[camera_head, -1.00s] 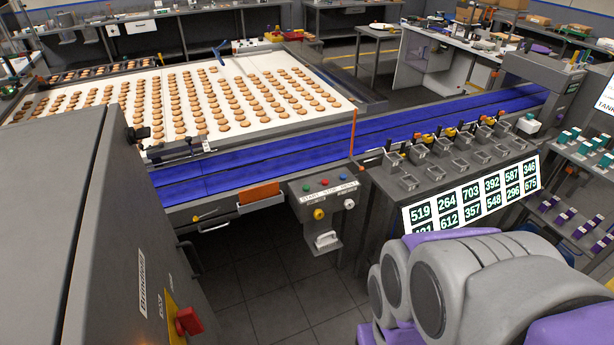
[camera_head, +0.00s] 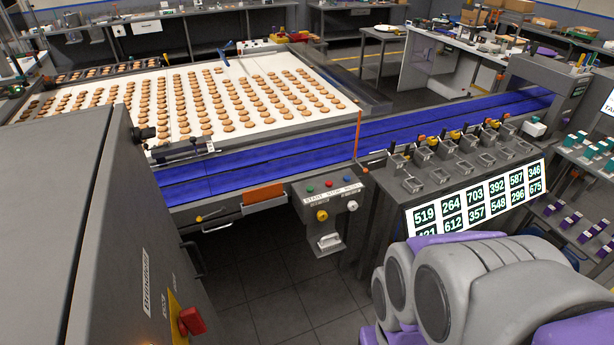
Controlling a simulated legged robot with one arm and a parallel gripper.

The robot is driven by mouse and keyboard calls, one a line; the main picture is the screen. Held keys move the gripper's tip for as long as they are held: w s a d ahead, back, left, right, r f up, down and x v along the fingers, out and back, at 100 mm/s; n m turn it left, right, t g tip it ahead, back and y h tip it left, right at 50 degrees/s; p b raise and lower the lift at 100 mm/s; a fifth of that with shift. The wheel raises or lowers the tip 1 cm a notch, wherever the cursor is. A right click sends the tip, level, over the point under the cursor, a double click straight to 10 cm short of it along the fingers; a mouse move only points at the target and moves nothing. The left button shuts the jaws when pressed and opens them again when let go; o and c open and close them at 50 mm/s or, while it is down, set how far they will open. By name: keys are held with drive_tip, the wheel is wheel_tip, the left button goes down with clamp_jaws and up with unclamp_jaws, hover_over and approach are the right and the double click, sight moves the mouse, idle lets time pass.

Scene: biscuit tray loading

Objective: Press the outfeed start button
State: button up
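A grey control box (camera_head: 335,213) hangs on the front side of the conveyor, near the middle of the view. Its top face carries small green, red and blue buttons in a row above a label that seems to read START, STOP, RESET. The green button (camera_head: 310,189) is at the left, the red button (camera_head: 328,184) in the middle. A yellow knob (camera_head: 321,215) and a white knob (camera_head: 352,205) are on the box's front. My grey and purple arm fills the lower right. My gripper is not in view.
The blue conveyor belt (camera_head: 290,155) runs behind the box. A white belt (camera_head: 262,121) carries rows of biscuits. A weigher with number displays (camera_head: 475,208) stands right of the box. A tall grey cabinet (camera_head: 75,220) with a red switch is at left. Dark floor (camera_head: 275,285) is clear.

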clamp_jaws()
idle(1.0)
